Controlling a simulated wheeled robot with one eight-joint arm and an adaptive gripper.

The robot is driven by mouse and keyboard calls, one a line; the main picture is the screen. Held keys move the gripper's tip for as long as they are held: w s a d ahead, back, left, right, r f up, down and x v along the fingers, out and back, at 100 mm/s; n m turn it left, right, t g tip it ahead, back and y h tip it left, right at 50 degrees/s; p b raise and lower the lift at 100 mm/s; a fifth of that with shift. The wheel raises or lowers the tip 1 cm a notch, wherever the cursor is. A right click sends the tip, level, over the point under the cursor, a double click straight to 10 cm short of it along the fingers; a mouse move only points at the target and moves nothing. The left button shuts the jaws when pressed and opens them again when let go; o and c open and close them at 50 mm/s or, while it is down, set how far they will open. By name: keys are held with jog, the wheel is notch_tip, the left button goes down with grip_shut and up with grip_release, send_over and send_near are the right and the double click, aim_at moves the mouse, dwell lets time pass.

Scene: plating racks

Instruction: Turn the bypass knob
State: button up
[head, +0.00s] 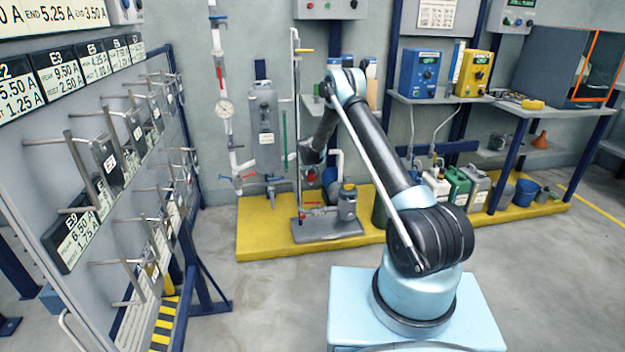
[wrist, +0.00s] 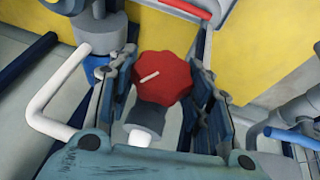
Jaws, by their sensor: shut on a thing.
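The bypass knob (wrist: 165,80) is a red, lobed handwheel with a short white line across its face. In the wrist view it sits between the two dark fingers of my gripper (wrist: 164,72), which are shut on it from the left and right. The white line slants up to the right. A grey fitting with a white end (wrist: 142,134) shows just below the knob. In the head view my gripper (head: 313,156) is at the pipework by the back wall, partly behind my arm. A small red spot shows below it there, too small to tell clearly.
White pipes (wrist: 62,95) run close to the left of my gripper. A blue-handled valve (wrist: 288,136) is at the right. In the head view, a pump skid (head: 325,229) stands on a yellow platform (head: 262,247). A rack panel (head: 60,165) stands at left; the floor between is clear.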

jog(key=shift+d, duration=0.1)
jog(key=shift+d+y, duration=0.1)
jog(key=shift+y, duration=0.3)
jog(key=shift+m+g+y, duration=0.5)
jog(key=shift+g+y, duration=0.2)
jog(key=shift+y, duration=0.9)
jog(key=o, duration=1.1)
